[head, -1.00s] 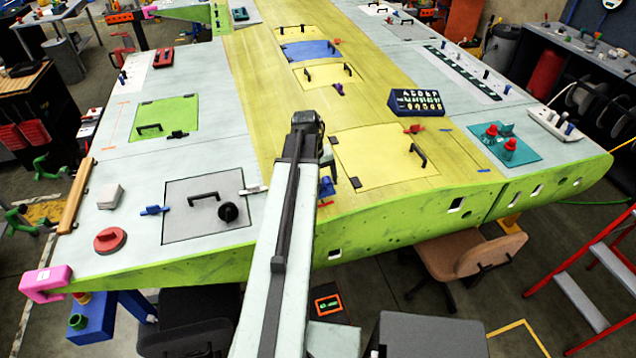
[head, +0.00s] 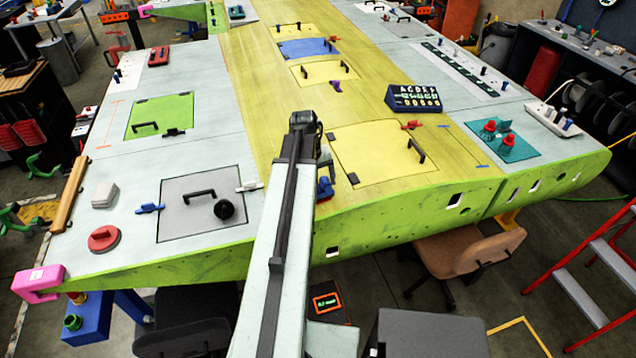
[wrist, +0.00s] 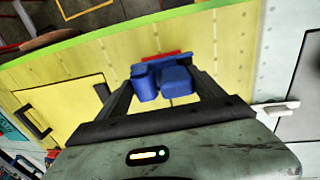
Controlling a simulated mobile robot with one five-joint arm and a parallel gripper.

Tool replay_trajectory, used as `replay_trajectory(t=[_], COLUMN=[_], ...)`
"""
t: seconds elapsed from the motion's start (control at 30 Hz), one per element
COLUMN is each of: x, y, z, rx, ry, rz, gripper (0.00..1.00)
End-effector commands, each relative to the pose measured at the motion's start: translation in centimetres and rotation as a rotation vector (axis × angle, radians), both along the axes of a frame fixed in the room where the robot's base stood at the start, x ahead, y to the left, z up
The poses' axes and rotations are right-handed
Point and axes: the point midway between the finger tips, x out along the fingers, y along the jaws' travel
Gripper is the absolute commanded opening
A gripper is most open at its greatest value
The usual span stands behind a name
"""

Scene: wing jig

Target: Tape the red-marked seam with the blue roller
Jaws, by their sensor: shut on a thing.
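The blue roller (wrist: 176,82) is between the two dark fingers of my gripper (wrist: 164,86) in the wrist view. My gripper is shut on it. In the head view the roller (head: 325,187) shows just right of my arm, low over the yellow strip near the wing's green front edge. A red strip (wrist: 158,57), which looks like the marked seam, shows just beyond the roller in the wrist view, partly hidden by it. I cannot tell whether the roller touches the surface. My arm hides most of the gripper in the head view.
A yellow panel with handles (head: 385,155) lies right of the roller. A grey panel (head: 185,222) with a black handle and round knob lies left of my arm. A brown chair (head: 470,250) is below the front edge.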

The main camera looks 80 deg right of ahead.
Motion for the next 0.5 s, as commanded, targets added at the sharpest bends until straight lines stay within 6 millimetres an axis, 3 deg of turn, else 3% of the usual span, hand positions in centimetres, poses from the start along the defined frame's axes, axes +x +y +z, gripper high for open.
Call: replay_trajectory(t=[0.5], x=[-0.22], y=[-0.04], z=[-1.14], rx=[0.000], ry=[0.000], rz=[-0.001], gripper=[0.46])
